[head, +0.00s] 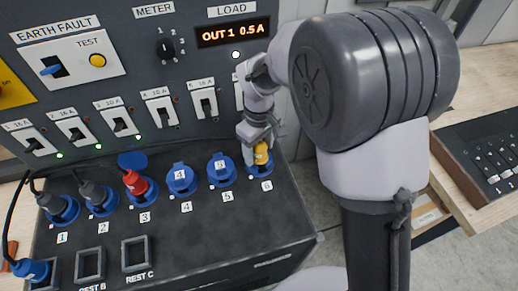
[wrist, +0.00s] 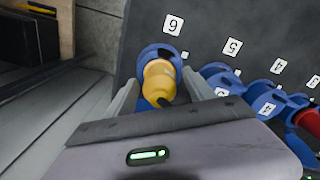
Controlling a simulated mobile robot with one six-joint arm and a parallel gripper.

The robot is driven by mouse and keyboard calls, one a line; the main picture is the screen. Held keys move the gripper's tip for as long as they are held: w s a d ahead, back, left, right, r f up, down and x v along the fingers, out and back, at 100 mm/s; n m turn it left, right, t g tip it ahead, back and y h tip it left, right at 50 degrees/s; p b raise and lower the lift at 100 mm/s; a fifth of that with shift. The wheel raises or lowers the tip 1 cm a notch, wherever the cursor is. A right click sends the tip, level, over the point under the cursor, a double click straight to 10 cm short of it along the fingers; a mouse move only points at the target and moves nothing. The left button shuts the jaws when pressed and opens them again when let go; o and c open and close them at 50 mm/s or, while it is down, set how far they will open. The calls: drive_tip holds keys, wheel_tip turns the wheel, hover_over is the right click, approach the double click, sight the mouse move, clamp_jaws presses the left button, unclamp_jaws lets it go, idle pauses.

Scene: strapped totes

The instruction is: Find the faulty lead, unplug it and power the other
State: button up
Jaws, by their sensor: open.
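My gripper (head: 259,138) is at socket 6 at the right end of the socket row. In the wrist view its open fingers (wrist: 162,92) stand on either side of a yellow plug (wrist: 158,82), which sits in blue socket 6 (wrist: 148,54). The yellow plug also shows in the head view (head: 261,154). Dark plugs sit in socket 1 (head: 52,203) and socket 2 (head: 93,192). A red plug (head: 134,183) sits in socket 3. Sockets 4 (head: 181,179) and 5 (head: 221,170) have blue covers. The load display (head: 233,32) reads OUT 1 0.5 A.
A blue plug (head: 31,269) lies at the left rest beside empty holders REST B (head: 90,262) and REST C (head: 136,253). Breakers line the panel; green lamps show near the left ones. The meter knob (head: 165,48) and test button (head: 97,60) are above. My arm hides the panel's right part.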

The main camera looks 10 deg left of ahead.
clamp_jaws()
drive_tip(key=shift+r+n+p, duration=0.1)
drive_tip(key=shift+n+p, duration=0.3)
drive_tip(key=shift+p, duration=0.05)
drive_tip(key=shift+n+p, duration=0.6)
drive_tip(key=shift+n, duration=0.5)
drive_tip(key=shift+n+p, duration=0.75)
drive_tip(key=shift+n, duration=0.75)
drive_tip(key=shift+n+p, duration=1.1)
drive_tip(key=shift+n, duration=0.4)
